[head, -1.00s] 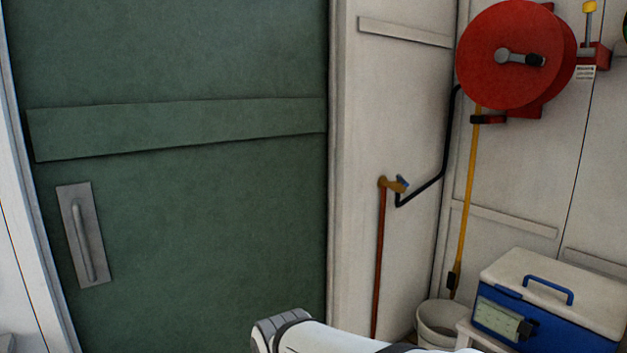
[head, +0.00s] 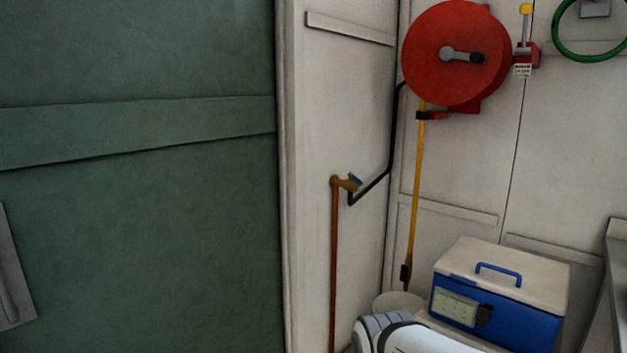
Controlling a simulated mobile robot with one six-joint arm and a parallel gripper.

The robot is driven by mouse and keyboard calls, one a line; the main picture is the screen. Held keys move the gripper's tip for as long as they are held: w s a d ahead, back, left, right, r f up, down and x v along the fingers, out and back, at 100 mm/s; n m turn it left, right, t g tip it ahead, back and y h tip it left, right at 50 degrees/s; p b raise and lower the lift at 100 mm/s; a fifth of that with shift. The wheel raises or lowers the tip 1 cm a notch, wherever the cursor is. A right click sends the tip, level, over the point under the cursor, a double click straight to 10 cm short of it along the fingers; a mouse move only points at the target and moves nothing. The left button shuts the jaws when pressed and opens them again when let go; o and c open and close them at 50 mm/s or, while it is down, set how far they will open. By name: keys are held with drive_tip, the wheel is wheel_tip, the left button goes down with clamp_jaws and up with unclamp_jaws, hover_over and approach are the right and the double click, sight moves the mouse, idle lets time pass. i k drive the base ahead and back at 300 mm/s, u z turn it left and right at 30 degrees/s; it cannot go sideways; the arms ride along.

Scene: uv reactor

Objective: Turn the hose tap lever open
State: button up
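The hose tap (head: 342,182) is a brass fitting on top of a thin copper-brown pipe (head: 334,265) against the white wall. A black hose (head: 393,140) runs from near the tap up to the red hose reel (head: 456,54). Part of my white arm shows at the bottom of the picture, below and right of the tap. My gripper is not in view.
A green door (head: 140,220) fills the left side. A blue and white cool box (head: 500,290) stands at lower right, beside a white bucket (head: 396,301) partly hidden by my arm. A yellow hose (head: 416,190) hangs below the reel. A green ring (head: 590,55) is at upper right.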

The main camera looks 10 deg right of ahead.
sight(355, 179)
drive_tip(key=u, duration=0.05)
drive_tip(key=i, duration=1)
drive_tip(key=z, duration=0.05)
